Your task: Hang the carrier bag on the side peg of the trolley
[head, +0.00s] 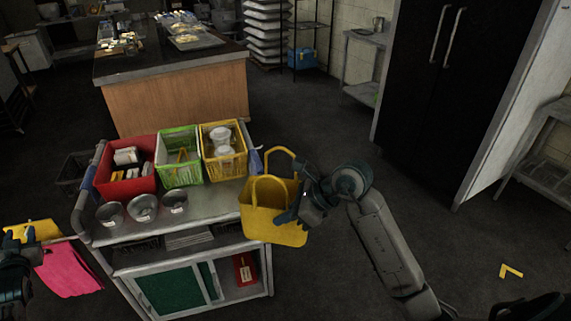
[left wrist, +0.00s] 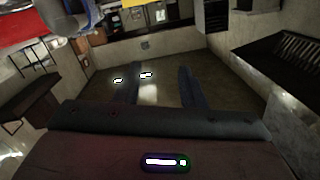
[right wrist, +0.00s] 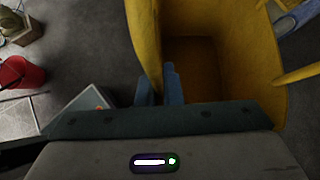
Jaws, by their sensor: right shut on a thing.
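The yellow carrier bag (head: 275,222) hangs upright at the right end of the trolley (head: 205,207), with both loop handles standing up. My right gripper (head: 298,207) is shut on the bag's edge. In the right wrist view, its fingers (right wrist: 160,88) pinch the yellow wall of the bag (right wrist: 205,60), and I look down into the bag's opening. I cannot make out the side peg; the bag and my gripper cover part of the trolley's right end. My left gripper (head: 18,238) is at the far left of the head view, its fingers (left wrist: 158,88) apart and empty in the left wrist view.
On the trolley are a red crate (head: 126,180), a green crate (head: 180,163), a yellow crate (head: 224,160) and metal bowls (head: 143,207). A pink cloth (head: 68,272) is near my left gripper. A yellow L-shaped piece (head: 511,270) lies on the floor at right. Floor right of the trolley is mostly clear.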

